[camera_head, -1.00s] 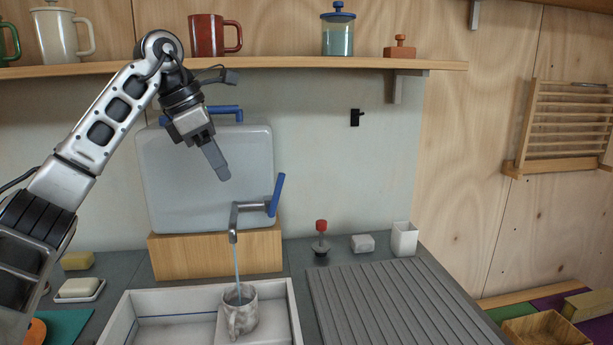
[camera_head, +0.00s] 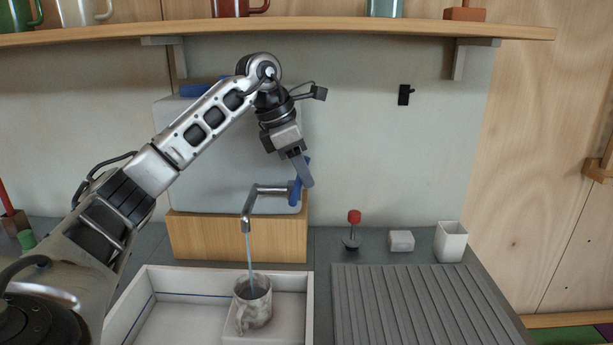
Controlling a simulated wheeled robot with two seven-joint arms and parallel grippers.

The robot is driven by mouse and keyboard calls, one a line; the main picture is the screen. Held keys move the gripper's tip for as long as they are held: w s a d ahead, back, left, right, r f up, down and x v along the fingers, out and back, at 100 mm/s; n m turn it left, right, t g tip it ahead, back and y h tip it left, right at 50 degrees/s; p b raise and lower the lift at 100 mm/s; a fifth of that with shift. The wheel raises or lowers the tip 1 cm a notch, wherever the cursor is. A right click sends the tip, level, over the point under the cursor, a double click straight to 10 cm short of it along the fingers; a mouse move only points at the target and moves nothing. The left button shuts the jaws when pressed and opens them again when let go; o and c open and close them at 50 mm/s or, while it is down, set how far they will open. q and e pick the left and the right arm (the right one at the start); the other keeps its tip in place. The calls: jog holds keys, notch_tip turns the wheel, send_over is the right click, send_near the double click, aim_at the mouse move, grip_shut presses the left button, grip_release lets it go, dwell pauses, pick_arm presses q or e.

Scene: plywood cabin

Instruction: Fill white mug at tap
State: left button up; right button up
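The white mug (camera_head: 256,307), with grey marbling, stands upright on a raised block in the sink (camera_head: 136,299), its handle toward the front left. A thin stream of water (camera_head: 250,256) runs from the tap (camera_head: 250,206) down into it. The water level inside cannot be made out. The tap's blue lever (camera_head: 296,191) is partly hidden behind my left gripper (camera_head: 307,182). The gripper's fingers point down at the lever, look close together, and hold nothing that I can see. Whether they touch the lever cannot be told. My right gripper is not in view.
A pale tank (camera_head: 177,145) stands on a wooden block (camera_head: 190,238) behind the sink. Right of it are a red-topped stopper (camera_head: 353,228), a white block (camera_head: 401,240) and a white cup (camera_head: 450,242). The ridged drainboard (camera_head: 420,305) is clear. A shelf (camera_head: 330,32) runs above.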

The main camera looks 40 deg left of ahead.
pick_arm(q)
jog(key=shift+x, duration=0.75)
jog(key=shift+w+f, duration=0.1)
grip_shut()
jog(key=shift+s+a+f+t+h+b, duration=0.2)
jog(key=shift+a+f+t+h+b, duration=0.15)
jog(key=shift+b, duration=0.6)
jog(key=shift+s+a+r+t+h+b, duration=0.2)
jog(key=shift+t+h+b, duration=0.15)
jog(key=shift+h+b, duration=0.15)
jog(key=shift+s+a+r+h+b, duration=0.1)
jog(key=shift+s+h+b, duration=0.15)
jog(key=shift+b, duration=0.15)
jog(key=shift+r+t, duration=0.15)
jog(key=shift+t, duration=0.15)
jog(key=shift+r, duration=0.2)
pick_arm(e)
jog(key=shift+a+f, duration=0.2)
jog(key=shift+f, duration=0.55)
